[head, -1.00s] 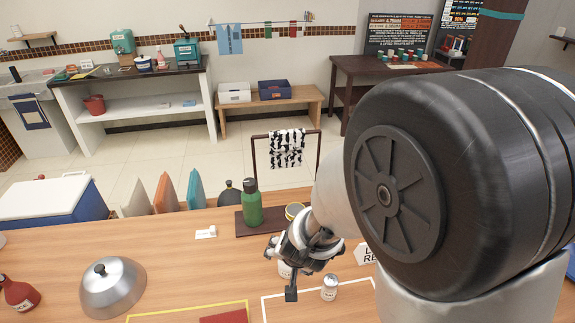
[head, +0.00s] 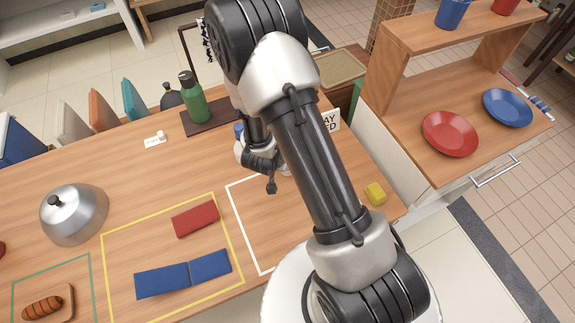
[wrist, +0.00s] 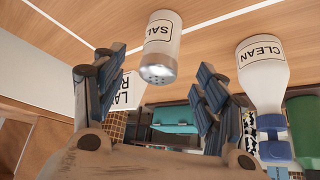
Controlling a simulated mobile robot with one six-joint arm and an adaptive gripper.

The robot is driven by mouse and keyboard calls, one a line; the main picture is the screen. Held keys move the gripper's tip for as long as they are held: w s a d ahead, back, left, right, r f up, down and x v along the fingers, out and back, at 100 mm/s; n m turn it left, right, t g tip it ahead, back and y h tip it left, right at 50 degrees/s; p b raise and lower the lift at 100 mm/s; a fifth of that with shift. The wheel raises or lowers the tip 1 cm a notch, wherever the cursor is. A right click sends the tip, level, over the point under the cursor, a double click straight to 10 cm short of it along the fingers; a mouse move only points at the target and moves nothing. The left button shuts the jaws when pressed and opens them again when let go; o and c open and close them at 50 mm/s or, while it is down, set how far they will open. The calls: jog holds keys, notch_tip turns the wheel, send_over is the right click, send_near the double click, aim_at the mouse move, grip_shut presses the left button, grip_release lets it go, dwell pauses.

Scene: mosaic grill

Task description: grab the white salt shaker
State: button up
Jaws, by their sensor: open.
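The white salt shaker (wrist: 161,48) shows in the wrist view at the top centre. It has a silver perforated lid and a "SALT" label, and it appears upside down in this view. My gripper (wrist: 157,82) is open, with one dark finger on each side of the shaker's lid. The shaker is in line with the gap between the fingertips; I cannot tell whether it is fully between them. In the head view my gripper (head: 265,176) is low over the table, and my arm hides most of the shaker.
A white "CLEAN" bottle (wrist: 262,68) stands close beside my gripper, with a green bottle (wrist: 302,125) beyond. A label sign (wrist: 126,91) stands on the other side. A yellow sponge (head: 375,194) lies near the table edge. Red (head: 195,219) and blue cloths (head: 183,274) lie nearer.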

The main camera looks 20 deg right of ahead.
jog(key=shift+x, duration=1.05)
jog(key=b+x, duration=0.2)
jog(key=x, duration=0.2)
jog(key=shift+s+f, duration=0.15)
jog(key=shift+f, duration=0.15)
jog(key=shift+w+d+f, duration=0.15)
jog(key=shift+w+f, duration=0.1)
jog(key=shift+f, duration=0.05)
jog(key=shift+c, duration=0.2)
jog(key=c, duration=1.2)
